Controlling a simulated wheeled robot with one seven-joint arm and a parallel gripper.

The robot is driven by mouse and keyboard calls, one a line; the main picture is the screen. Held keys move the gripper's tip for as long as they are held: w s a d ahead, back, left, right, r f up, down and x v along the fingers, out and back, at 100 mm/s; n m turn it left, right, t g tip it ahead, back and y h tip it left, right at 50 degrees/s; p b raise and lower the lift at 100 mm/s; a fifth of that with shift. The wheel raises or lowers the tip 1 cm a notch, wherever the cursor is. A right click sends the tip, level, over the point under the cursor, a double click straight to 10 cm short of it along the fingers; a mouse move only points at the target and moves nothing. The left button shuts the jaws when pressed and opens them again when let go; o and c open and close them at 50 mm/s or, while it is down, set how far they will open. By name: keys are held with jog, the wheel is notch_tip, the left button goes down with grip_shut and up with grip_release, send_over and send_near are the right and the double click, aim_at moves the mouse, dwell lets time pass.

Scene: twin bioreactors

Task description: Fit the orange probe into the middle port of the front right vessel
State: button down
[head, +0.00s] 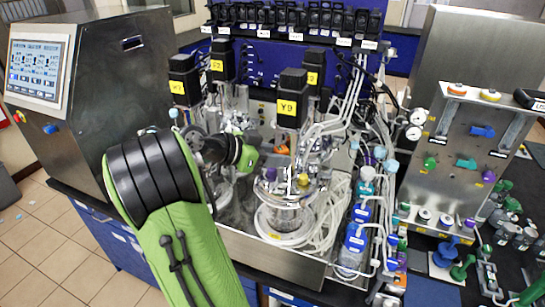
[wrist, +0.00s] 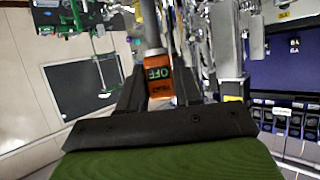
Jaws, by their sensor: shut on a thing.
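The orange probe (wrist: 158,78) is between the two dark fingers of my gripper (wrist: 160,92) in the wrist view. The gripper is shut on its orange body, which bears lettering, and a grey shaft runs up from it. In the head view an orange patch (head: 283,149) shows just right of my wrist, beside the front right vessel; the fingers there are hard to make out. The front right vessel (head: 285,217) is glass, under a black motor (head: 291,98) with a yellow label. Its metal lid carries a purple cap and a yellow cap (head: 303,179). The middle port cannot be picked out.
Other black motors (head: 184,80) stand behind and left over further vessels. Pale tubing loops (head: 337,205) and blue-labelled bottles (head: 357,238) crowd the vessel's right side. A steel cabinet with a screen (head: 38,68) stands left. A valve panel (head: 470,140) stands right.

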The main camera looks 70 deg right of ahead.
jog(key=shift+s+f, duration=0.2)
jog(key=shift+s, duration=0.05)
jog(key=shift+s+a+f+b, duration=0.1)
jog(key=shift+f+b, duration=0.35)
jog(key=shift+b, duration=0.2)
jog(key=shift+r, duration=0.15)
dwell(0.5)
jog(key=shift+f+b, duration=0.55)
jog(key=shift+b, duration=0.05)
